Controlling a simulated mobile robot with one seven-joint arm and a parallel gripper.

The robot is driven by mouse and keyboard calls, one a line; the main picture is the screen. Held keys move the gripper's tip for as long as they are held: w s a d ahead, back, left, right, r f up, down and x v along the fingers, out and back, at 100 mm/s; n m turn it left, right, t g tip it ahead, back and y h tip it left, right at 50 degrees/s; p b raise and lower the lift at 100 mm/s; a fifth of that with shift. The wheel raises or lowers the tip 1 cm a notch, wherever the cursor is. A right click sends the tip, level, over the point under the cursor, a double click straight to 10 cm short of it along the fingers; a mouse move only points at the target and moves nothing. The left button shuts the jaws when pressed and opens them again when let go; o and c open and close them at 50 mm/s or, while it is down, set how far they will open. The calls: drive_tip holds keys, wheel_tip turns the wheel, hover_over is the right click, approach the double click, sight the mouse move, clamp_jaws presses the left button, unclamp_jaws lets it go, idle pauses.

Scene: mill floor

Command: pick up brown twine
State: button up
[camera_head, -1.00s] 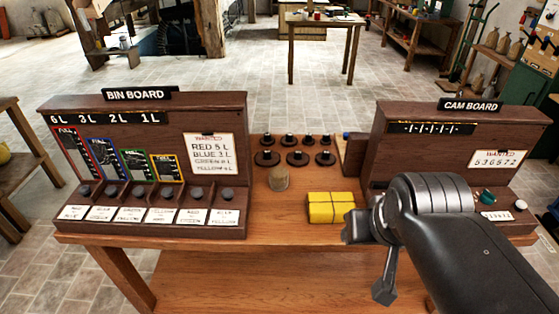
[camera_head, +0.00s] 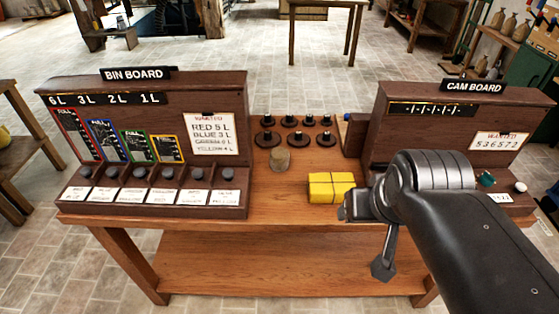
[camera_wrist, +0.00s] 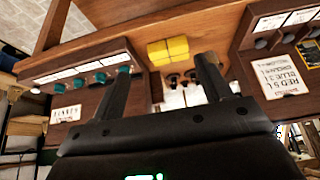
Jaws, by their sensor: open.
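A small tan-brown rounded bundle (camera_head: 279,160), which looks like the brown twine, stands on the wooden bench top between the two boards, left of and behind a yellow block. I cannot make out its strands. In the wrist view it does not show clearly; my right-hand finger may hide it. My gripper (camera_wrist: 166,70) is open and empty, with its two fingers apart in the wrist view. In the head view my arm comes in from the right, and its end is over the bench's front right part, apart from the bundle.
The yellow block (camera_head: 331,187) lies near my gripper. Several dark knobbed pieces (camera_head: 295,138) stand behind the bundle. The bin board (camera_head: 150,130) rises on the left, the cam board (camera_head: 445,125) on the right. Bare bench top (camera_head: 275,200) shows in front of the bundle.

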drive_tip(key=o, duration=0.3)
